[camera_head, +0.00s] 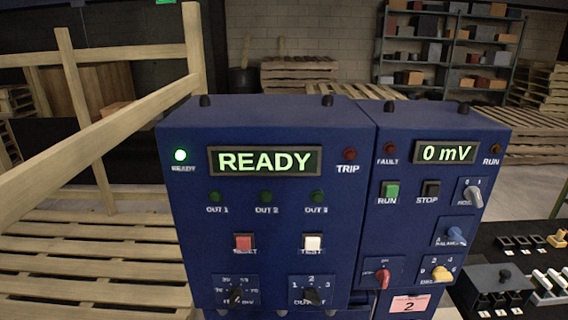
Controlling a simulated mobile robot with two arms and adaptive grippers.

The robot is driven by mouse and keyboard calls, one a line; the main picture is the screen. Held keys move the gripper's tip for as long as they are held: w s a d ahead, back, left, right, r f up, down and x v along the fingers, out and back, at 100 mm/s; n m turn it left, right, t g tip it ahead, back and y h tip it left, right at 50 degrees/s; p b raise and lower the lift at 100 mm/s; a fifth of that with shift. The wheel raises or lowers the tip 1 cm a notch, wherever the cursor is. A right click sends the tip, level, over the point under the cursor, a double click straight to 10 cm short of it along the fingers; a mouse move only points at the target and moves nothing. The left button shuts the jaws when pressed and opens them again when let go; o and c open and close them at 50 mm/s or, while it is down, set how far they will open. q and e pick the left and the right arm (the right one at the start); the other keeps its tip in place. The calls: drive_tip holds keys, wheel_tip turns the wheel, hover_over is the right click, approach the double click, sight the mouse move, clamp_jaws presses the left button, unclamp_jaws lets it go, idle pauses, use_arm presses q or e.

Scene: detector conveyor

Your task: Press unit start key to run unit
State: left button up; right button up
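A blue control cabinet (275,140) with two panels stands in the middle. On its right panel is a green key marked RUN (390,191), beside a black key marked STOP (430,191). The right display (445,153) reads 0 mV. The FAULT lamp (390,148) and the RUN lamp (495,149) look dark. The left display (265,161) reads READY, and the lamp at its left (180,155) glows green. The TRIP lamp (349,155) is dark. Neither of my grippers is in view.
The left panel also has a red key (243,242), a white key (312,242) and two black knobs. Red, blue, yellow and grey knobs sit on the right panel. A dark surface with small parts (505,265) lies at right. Wooden pallets (80,255) are at left.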

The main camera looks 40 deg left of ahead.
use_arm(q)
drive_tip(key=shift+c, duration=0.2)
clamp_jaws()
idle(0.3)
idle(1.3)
